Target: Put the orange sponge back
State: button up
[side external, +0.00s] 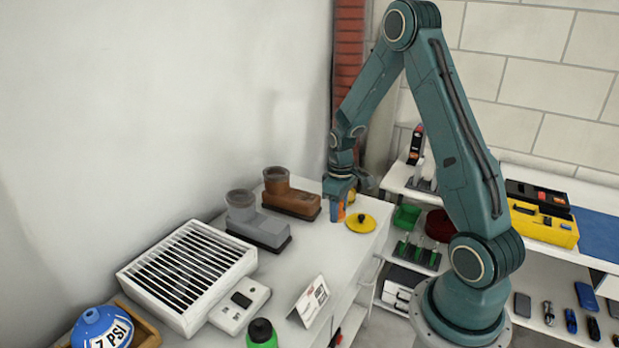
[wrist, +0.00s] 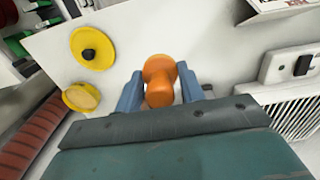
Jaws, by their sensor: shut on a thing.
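The orange sponge (wrist: 159,70) sits between the two blue fingers of my gripper (wrist: 161,88) in the wrist view. It looks rounded, with a narrower middle. In the side view the orange sponge (side external: 341,212) shows at the fingertips of my gripper (side external: 339,203), low over the white tabletop. My gripper is shut on it and points down. I cannot tell whether its underside touches the table. Part of the sponge is hidden by the fingers.
A yellow disc with a black knob (side external: 361,222) lies just right of my gripper, with another yellow round piece (wrist: 80,97) nearby. Brown (side external: 291,196) and grey (side external: 257,221) boot-shaped things stand left. A white slatted box (side external: 188,270) and small card (side external: 310,299) are nearer the camera.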

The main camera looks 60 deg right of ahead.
send_over(336, 250)
notch_tip(336, 250, down, 7)
jog(key=shift+f, duration=0.15)
jog(key=shift+f, duration=1.9)
jog(key=shift+f, duration=0.1)
jog(key=o, duration=0.9)
jog(key=shift+r, duration=6.15)
